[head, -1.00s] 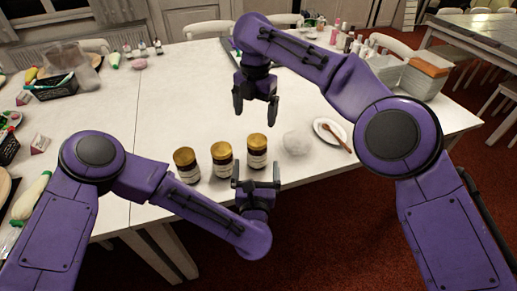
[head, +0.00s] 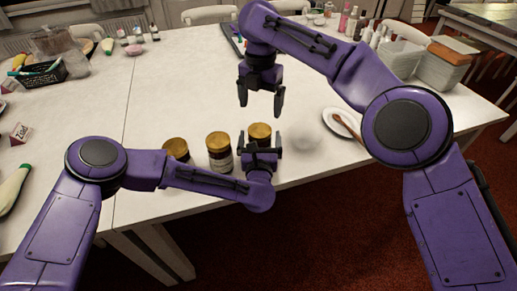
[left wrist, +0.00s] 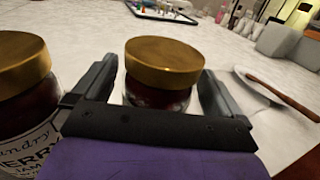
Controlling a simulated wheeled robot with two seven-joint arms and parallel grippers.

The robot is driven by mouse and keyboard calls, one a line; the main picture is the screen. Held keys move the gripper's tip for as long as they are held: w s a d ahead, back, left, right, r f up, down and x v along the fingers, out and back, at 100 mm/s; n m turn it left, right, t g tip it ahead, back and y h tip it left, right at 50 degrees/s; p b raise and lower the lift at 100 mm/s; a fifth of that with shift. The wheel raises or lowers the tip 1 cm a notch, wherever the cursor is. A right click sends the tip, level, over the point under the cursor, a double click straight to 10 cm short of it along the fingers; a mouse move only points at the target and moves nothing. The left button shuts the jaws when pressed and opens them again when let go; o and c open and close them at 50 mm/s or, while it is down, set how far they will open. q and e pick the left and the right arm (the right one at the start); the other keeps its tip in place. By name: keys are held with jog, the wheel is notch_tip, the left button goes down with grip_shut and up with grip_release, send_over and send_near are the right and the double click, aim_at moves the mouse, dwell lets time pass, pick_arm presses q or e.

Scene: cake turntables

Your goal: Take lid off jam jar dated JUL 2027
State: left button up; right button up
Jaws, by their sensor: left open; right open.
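Three dark jam jars with gold lids stand in a row near the table's front edge: a left jar (head: 176,147), a middle jar (head: 220,161) and a right jar (head: 260,131). My left gripper (head: 260,140) is open at the right jar. In the left wrist view its fingers lie either side of that jar (left wrist: 164,62), below or about lid height; contact cannot be told. The middle jar (left wrist: 22,90) shows left there, its label partly reading "ERRY JAM". No date is legible on any jar. My right gripper (head: 261,106) is open and empty, pointing down above the table behind the right jar.
A white round item (head: 305,137) and a white plate (head: 336,116) with a wooden spoon (head: 347,127) are right of the jars. Bottles and stacked containers (head: 449,57) stand at the back right. The table's middle left is clear.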

pick_arm(q)
jog(key=shift+w+f, duration=0.1)
jog(key=shift+w, duration=0.85)
